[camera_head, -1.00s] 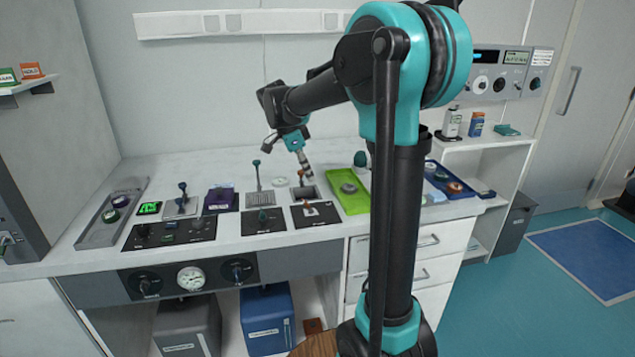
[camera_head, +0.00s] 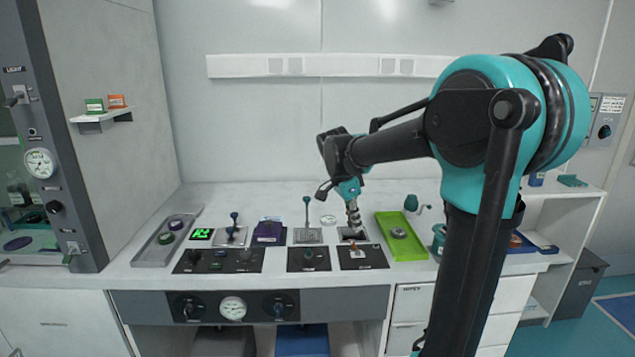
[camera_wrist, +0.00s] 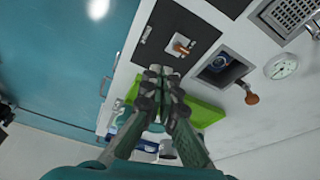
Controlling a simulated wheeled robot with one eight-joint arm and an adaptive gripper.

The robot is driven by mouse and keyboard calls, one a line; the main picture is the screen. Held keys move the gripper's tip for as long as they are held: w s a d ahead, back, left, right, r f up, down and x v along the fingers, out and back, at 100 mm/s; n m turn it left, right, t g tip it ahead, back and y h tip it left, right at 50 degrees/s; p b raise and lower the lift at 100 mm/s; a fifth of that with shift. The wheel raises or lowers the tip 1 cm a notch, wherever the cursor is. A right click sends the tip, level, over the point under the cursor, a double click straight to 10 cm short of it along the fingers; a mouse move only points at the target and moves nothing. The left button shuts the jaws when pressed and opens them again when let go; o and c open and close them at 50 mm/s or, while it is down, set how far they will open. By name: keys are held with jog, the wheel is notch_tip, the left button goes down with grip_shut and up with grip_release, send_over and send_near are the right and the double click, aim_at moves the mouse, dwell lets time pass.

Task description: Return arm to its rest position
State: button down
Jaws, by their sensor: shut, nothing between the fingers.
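My gripper (camera_head: 354,222) hangs over the white bench (camera_head: 300,195), pointing down near a small recessed panel (camera_head: 352,235) left of the green tray. In the wrist view my gripper (camera_wrist: 165,75) has its fingers together with nothing between them. Behind it in that view lie the green tray (camera_wrist: 205,114) and a black panel with a small switch (camera_wrist: 178,47). My arm reaches in from the right of the head view, bent at a high elbow. Whether the fingertips touch the bench is unclear.
The green tray (camera_head: 389,229) holds a round grey piece. Several control panels with levers and knobs line the bench, with a grey tray (camera_head: 150,252) at left. A grey cabinet (camera_head: 110,130) stands at far left. A wall rail (camera_head: 330,66) runs behind. The bench's back strip is mostly clear.

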jog(key=s+d+f+n+t+y, duration=0.1)
jog(key=s+d+f+n, duration=0.1)
jog(key=s+f+n, duration=0.5)
jog(key=s+d+f+n+t+y, duration=0.2)
jog(key=s+f+n, duration=0.5)
jog(key=s+f, duration=0.3)
jog(key=s, duration=0.3)
jog(key=shift+f+n+t, duration=0.15)
jog(key=shift+n+t, duration=0.15)
jog(key=shift+n, duration=0.1)
